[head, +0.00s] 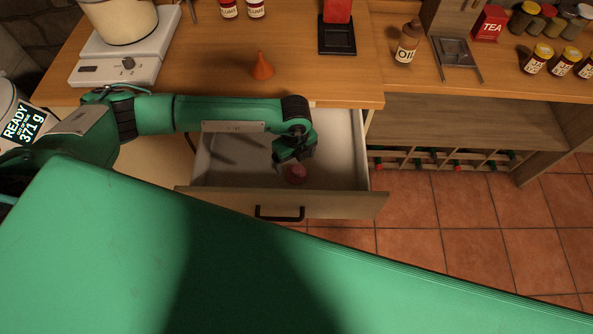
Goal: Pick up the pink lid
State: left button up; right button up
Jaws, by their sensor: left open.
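The pink lid (297,173) is a small round pinkish-red thing lying on the white floor of the open drawer (342,150), towards its front. My left gripper (293,158) reaches down into the drawer from the left, just above and behind the lid. It is open, and its fingers are dark and small in this view. I cannot tell whether a fingertip touches the lid. My right gripper does not show.
The drawer front (350,203) with its black handle (279,214) stands out from the wooden worktop (205,60). On the worktop are a white scale (115,68), an orange funnel (262,67) and an oil bottle (407,45). Tiled floor (410,249) lies to the right.

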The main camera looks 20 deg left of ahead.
aim_at(296, 169)
pick_arm(q)
notch_tip(296, 169, down, 2)
jog(key=shift+f, duration=0.25)
jog(key=shift+w+f+p, duration=0.2)
jog(key=shift+f+p, duration=0.2)
jog(key=shift+f, duration=0.9)
jog(key=shift+w+f+p, duration=0.15)
jog(key=shift+f+p, duration=0.25)
jog(key=shift+f, duration=0.85)
jog(key=c, duration=1.1)
